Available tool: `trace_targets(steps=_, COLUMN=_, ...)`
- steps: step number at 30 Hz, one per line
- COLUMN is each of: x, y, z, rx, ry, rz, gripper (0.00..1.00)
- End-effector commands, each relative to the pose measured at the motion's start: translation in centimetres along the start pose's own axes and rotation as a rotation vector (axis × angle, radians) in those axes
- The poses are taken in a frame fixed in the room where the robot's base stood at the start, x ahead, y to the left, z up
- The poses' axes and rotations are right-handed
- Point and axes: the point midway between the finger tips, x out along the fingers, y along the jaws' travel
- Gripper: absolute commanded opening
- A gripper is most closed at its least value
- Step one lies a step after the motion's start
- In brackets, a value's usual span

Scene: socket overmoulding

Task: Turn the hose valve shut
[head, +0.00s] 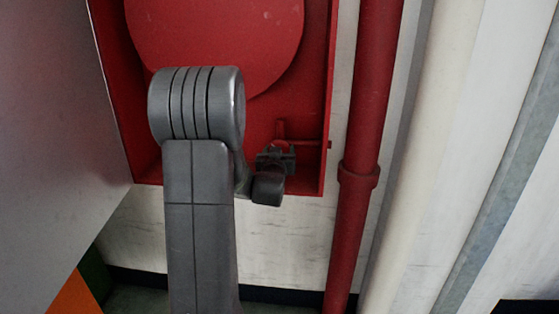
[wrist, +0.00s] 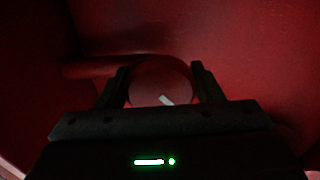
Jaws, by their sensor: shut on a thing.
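The hose valve's round red handle (wrist: 145,75) shows in the wrist view, with a short white mark on its face pointing up-left to down-right. My gripper (wrist: 160,85) has a finger on either side of the handle and is shut on it. In the head view my gripper (head: 276,152) is at the lower right of the red cabinet, at the valve. The handle is mostly hidden there by the fingers.
The open red hose cabinet (head: 312,100) holds a large red reel disc (head: 225,35) above my arm. A grey door panel (head: 60,130) stands on the left. A red vertical pipe (head: 361,130) and a cream pipe (head: 430,130) run to the right of the cabinet.

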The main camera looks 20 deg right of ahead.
Motion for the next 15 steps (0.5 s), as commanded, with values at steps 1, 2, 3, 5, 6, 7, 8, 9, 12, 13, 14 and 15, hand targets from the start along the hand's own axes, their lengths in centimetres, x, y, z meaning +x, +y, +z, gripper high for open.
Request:
trace_targets(steps=1, x=-0.01, y=-0.05, z=0.62, rx=0.042, ry=0.005, rz=0.0, gripper=0.38)
trace_targets(steps=2, x=-0.01, y=-0.07, z=0.62, rx=0.069, ry=0.006, rz=0.0, gripper=0.38)
trace_targets(steps=3, x=0.01, y=-0.09, z=0.65, rx=0.107, ry=0.005, rz=0.0, gripper=0.38)
trace_targets(steps=5, x=0.01, y=-0.12, z=0.58, rx=0.165, ry=0.006, rz=-0.001, gripper=0.38)
trace_targets(steps=6, x=0.01, y=-0.14, z=0.59, rx=0.203, ry=0.006, rz=-0.001, gripper=0.38)
trace_targets(steps=7, x=0.0, y=-0.15, z=0.6, rx=0.232, ry=0.005, rz=-0.001, gripper=0.38)
trace_targets(steps=8, x=-0.01, y=-0.16, z=0.57, rx=0.26, ry=0.005, rz=-0.001, gripper=0.38)
trace_targets(steps=9, x=-0.01, y=-0.17, z=0.54, rx=0.298, ry=0.005, rz=-0.001, gripper=0.38)
trace_targets(steps=12, x=0.0, y=-0.21, z=0.46, rx=0.386, ry=0.005, rz=-0.001, gripper=0.38)
trace_targets(steps=13, x=-0.01, y=-0.22, z=0.44, rx=0.412, ry=0.005, rz=-0.001, gripper=0.38)
trace_targets(steps=14, x=-0.01, y=-0.23, z=0.43, rx=0.436, ry=0.004, rz=-0.001, gripper=0.38)
trace_targets(steps=15, x=0.01, y=-0.25, z=0.42, rx=0.467, ry=0.003, rz=-0.001, gripper=0.38)
